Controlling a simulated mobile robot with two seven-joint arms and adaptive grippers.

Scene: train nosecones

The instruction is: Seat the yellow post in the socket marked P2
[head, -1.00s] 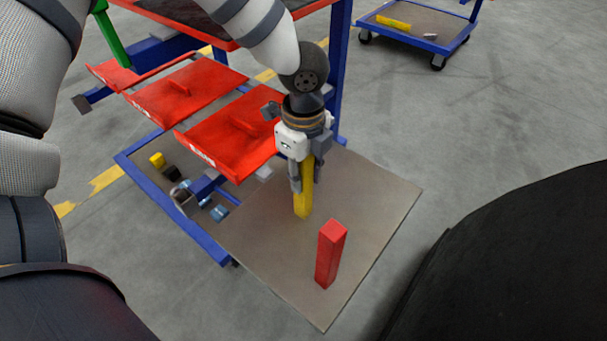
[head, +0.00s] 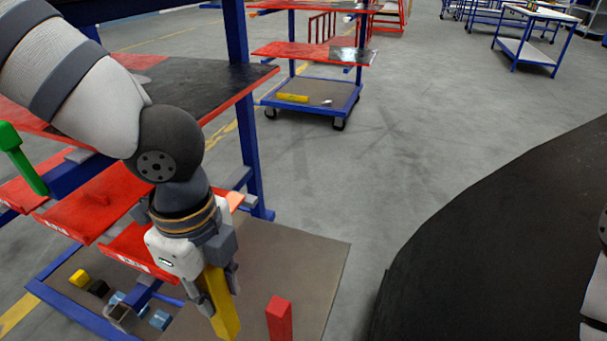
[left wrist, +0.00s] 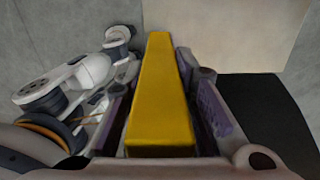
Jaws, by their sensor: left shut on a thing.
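The yellow post (head: 221,305) is upright or slightly tilted in my left gripper (head: 217,290), which is shut on its upper part. In the left wrist view the yellow post (left wrist: 161,95) runs between the two fingers (left wrist: 160,120). In the head view it hangs in front of the brown board (head: 300,255), left of a red post (head: 279,320) standing on that board. I cannot tell how far the yellow post's lower end is from the board. No socket marked P2 can be made out. My right gripper is not in view.
A blue-framed rack with red shelves (head: 95,208) stands left, with a green post (head: 22,160) near its left end. Small blocks, one yellow (head: 79,278), lie on its lower deck. A blue cart (head: 312,97) stands behind.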

